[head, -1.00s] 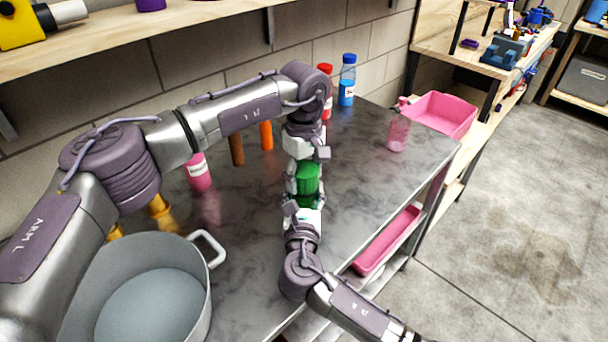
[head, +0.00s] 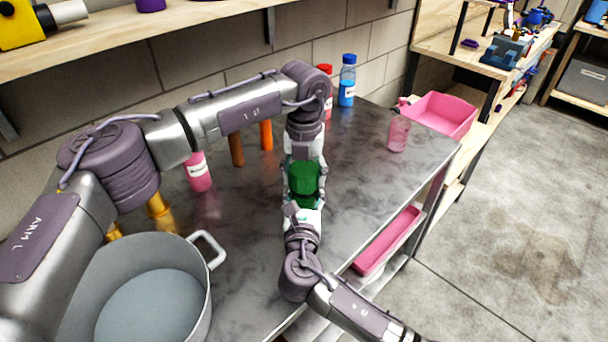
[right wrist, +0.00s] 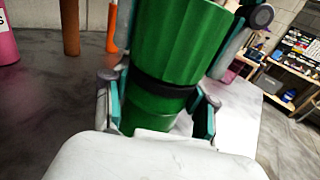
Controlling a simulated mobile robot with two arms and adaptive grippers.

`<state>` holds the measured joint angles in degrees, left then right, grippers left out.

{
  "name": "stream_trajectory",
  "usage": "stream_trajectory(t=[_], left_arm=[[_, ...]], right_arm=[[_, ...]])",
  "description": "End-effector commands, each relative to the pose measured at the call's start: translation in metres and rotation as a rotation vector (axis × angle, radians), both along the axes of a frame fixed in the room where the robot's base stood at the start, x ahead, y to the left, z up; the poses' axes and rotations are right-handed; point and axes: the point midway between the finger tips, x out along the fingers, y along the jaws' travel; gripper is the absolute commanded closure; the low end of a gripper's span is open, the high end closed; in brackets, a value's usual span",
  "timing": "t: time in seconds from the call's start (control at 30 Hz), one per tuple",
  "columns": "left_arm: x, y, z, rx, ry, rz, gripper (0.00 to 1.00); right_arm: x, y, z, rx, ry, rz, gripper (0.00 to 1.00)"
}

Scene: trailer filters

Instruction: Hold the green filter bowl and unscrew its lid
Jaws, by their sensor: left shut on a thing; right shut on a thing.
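The green filter bowl (head: 305,187) is upright between my two grippers above the metal table. In the right wrist view its smooth lower body (right wrist: 150,117) sits below a dark ring. A wider ribbed green part, seemingly the lid (right wrist: 183,42), is above the ring. My right gripper (right wrist: 160,112) is shut on the lower body, a finger on each side. My left gripper (head: 304,163) comes from above and is shut on the upper ribbed part. The lid's top is hidden by my left gripper; I cannot tell how loose the lid is.
A grey pot (head: 208,290) stands at the front left. A pink bottle (head: 198,172), brown (head: 236,150) and orange (head: 266,136) cylinders stand left. Red (head: 326,90) and blue (head: 347,82) bottles stand behind. A pink spray bottle (head: 398,132) and pink bin (head: 443,112) are right.

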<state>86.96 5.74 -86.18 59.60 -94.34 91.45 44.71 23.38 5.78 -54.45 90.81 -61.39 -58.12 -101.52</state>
Motion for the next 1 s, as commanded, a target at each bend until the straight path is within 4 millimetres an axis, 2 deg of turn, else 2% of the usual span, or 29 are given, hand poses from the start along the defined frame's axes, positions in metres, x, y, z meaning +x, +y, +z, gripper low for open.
stream_trajectory(t=[0.4,0.6,0.7,1.0], left_arm=[[0.0006,-0.0002,0.0008,0.000,-0.001,0.923,0.79],[0.0007,-0.0001,0.0009,-0.001,0.000,1.266,0.79],[0.0008,0.0000,0.0010,-0.001,0.000,1.341,0.79],[0.0009,0.0000,0.0011,-0.001,0.000,1.337,0.79]], right_arm=[[-0.0002,0.0001,-0.0002,-0.001,0.000,0.000,1.00],[-0.0002,0.0001,-0.0002,-0.001,0.000,0.000,1.00],[-0.0002,0.0001,-0.0002,-0.001,0.000,0.000,1.00],[-0.0002,0.0001,-0.0003,0.000,0.000,0.000,1.00]])
